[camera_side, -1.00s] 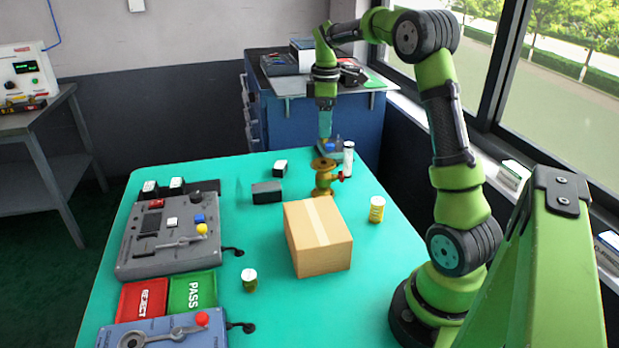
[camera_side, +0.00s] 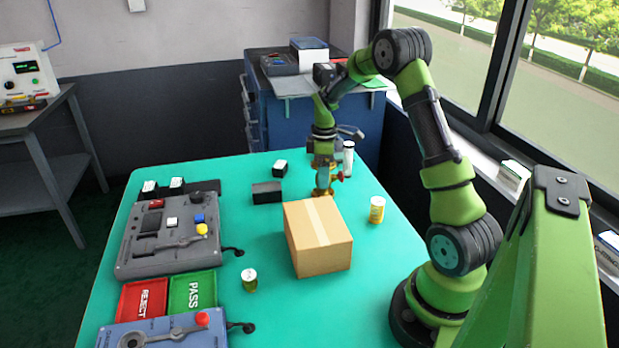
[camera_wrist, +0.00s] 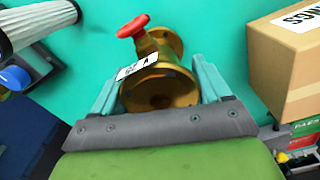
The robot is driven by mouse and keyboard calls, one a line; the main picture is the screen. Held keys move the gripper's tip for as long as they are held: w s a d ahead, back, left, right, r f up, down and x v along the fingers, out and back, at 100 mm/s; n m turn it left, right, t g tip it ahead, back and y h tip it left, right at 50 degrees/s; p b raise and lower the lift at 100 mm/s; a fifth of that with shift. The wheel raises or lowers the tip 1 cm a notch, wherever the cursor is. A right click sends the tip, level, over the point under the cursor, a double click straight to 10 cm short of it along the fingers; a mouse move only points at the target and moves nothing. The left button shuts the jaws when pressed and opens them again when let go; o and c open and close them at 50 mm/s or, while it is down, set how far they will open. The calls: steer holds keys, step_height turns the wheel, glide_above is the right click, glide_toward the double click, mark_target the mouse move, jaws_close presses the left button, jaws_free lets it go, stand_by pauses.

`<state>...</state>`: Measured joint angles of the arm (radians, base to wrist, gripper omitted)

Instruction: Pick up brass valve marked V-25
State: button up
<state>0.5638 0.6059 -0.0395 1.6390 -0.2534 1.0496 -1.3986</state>
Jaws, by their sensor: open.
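The brass valve (camera_side: 322,181) stands on the green table behind the cardboard box, partly hidden by my gripper in the side view. In the wrist view the brass valve (camera_wrist: 160,82) has a red handwheel and a white tag whose marking I cannot read for certain. My gripper (camera_side: 325,178) is low over the valve. In the wrist view my gripper (camera_wrist: 157,85) is open, with one teal finger on each side of the valve's near flange. I cannot tell whether the fingers touch it.
A cardboard box (camera_side: 317,238) stands just in front of the valve. A white cylindrical filter (camera_side: 348,158) stands close behind it, also large in the wrist view (camera_wrist: 38,22). A yellow jar (camera_side: 377,210) is to the right. A dark block (camera_side: 267,192) lies to the left.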

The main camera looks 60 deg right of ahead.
steer(key=shift+f, duration=0.7)
steer(key=shift+r, duration=0.1)
jaws_close()
steer(key=shift+w+r, duration=0.1)
steer(key=shift+r, duration=0.05)
